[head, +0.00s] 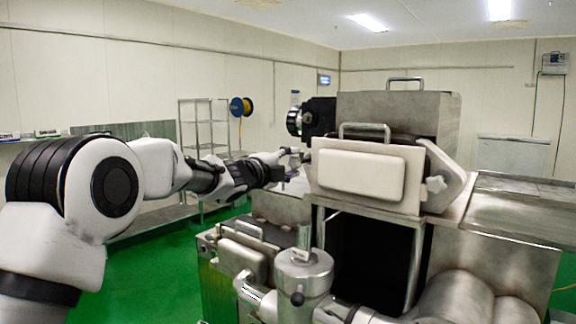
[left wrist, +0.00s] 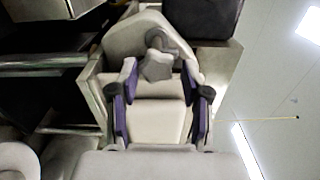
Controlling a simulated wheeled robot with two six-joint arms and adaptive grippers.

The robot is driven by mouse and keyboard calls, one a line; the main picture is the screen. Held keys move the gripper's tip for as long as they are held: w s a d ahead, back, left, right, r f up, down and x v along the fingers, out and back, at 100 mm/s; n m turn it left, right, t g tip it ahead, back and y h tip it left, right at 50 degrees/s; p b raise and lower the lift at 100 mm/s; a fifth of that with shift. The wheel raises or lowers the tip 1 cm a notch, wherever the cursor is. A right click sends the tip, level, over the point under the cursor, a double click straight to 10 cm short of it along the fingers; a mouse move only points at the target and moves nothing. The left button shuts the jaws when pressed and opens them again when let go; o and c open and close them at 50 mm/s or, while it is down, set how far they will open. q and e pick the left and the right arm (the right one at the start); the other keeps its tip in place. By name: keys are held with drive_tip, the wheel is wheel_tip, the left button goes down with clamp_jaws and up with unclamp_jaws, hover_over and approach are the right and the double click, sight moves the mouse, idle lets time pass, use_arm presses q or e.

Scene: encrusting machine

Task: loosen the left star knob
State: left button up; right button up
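The left star knob (left wrist: 158,66) is a pale grey lobed knob on the side of the machine's light housing in the left wrist view. My left gripper (left wrist: 160,80) is open, with its purple-padded fingers spread to either side of the knob and gaps showing between pads and knob. In the head view my left gripper (head: 286,170) is at the left side of the machine's front box, small and partly merged with the machine; the left knob is hard to make out there. My right gripper is not in view.
The machine's front box has a pale panel (head: 360,174) and a handle on top. Another star knob (head: 435,185) is on its right side. A steel cylinder (head: 304,270) with a black knob stands in front. A wire shelf (head: 205,130) is behind my left arm. Green floor is open at left.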

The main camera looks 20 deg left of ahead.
use_arm(q)
drive_tip(key=shift+w+d+f, duration=0.2)
drive_tip(key=shift+w+d, duration=0.1)
drive_tip(key=shift+d, duration=0.1)
drive_tip(key=v, duration=1.2)
drive_tip(key=shift+w+r, duration=0.1)
